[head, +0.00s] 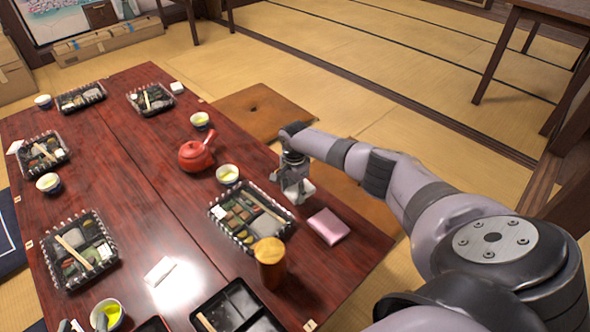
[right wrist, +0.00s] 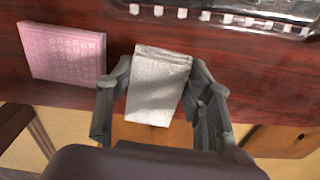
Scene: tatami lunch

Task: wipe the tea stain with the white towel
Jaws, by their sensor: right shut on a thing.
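My right gripper (head: 295,190) is shut on a white folded towel (right wrist: 160,85). It holds it at the right edge of the dark red table (head: 140,195), beside a bento tray. In the right wrist view the towel sits between the two fingers (right wrist: 160,95). Another white folded towel (head: 160,270) lies on the table near the front, in a bright glare. I cannot make out a tea stain.
A red teapot (head: 196,154) and a tea cup (head: 228,174) stand left of my right gripper. A bento tray (head: 212,212), a wooden canister (head: 270,263) and a pink packet (head: 328,226) are close by. Brown cushions (head: 250,110) lie beside the table. Bare wood shows left of centre.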

